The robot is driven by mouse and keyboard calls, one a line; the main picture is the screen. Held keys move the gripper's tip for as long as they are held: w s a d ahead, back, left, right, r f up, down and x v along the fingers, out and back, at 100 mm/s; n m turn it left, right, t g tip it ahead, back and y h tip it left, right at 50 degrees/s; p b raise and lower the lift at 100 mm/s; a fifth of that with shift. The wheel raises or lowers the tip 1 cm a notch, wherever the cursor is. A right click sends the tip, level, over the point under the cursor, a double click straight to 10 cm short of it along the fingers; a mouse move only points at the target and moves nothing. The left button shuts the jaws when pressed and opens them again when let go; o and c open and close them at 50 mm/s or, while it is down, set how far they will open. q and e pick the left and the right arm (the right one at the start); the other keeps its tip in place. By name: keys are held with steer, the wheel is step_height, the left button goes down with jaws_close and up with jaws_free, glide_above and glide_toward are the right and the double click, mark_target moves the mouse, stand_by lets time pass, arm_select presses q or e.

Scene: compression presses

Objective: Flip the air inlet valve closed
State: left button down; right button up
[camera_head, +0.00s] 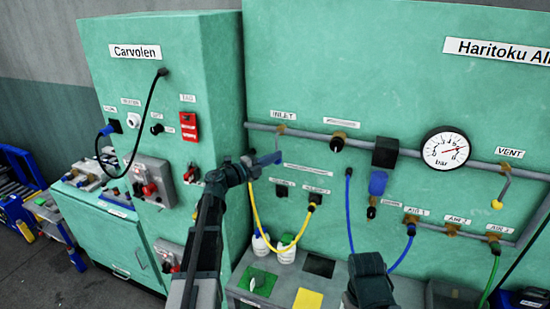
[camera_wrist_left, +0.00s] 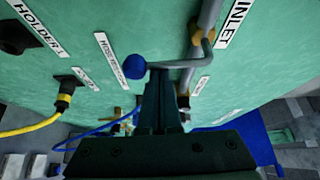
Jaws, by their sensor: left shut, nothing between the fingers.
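The air inlet valve sits on the grey pipe beside the INLET label (camera_head: 283,115). In the left wrist view its brass fitting (camera_wrist_left: 203,36) carries a bent grey lever (camera_wrist_left: 172,65) ending in a blue ball knob (camera_wrist_left: 135,66). My left gripper (camera_wrist_left: 161,78) is shut and empty, its fingertips right at the lever near the knob; I cannot tell whether they touch. In the head view my left gripper (camera_head: 250,166) is in front of the panel, below and left of the INLET label, and hides part of the valve. My right gripper (camera_head: 367,266) is low in front of the bench; its fingers are unclear.
A pressure gauge (camera_head: 446,149) and a yellow-tipped vent lever (camera_head: 499,195) are to the right. A yellow hose (camera_head: 265,232) and a blue hose (camera_head: 349,211) hang below the pipe. White bottles (camera_head: 286,250) stand on the bench. The Carvolen cabinet (camera_head: 214,75) is at the left.

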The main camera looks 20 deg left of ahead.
stand_by(0.4)
arm_select(q)
steer(key=s+d, duration=0.1)
steer(key=d, duration=0.3)
steer(key=v, duration=1)
arm_select(e)
steer(key=shift+s+a, duration=0.25)
steer(key=shift+a, duration=0.05)
arm_select(q)
steer(key=shift+w+r, duration=0.15)
arm_select(e)
steer(key=shift+f, duration=0.1)
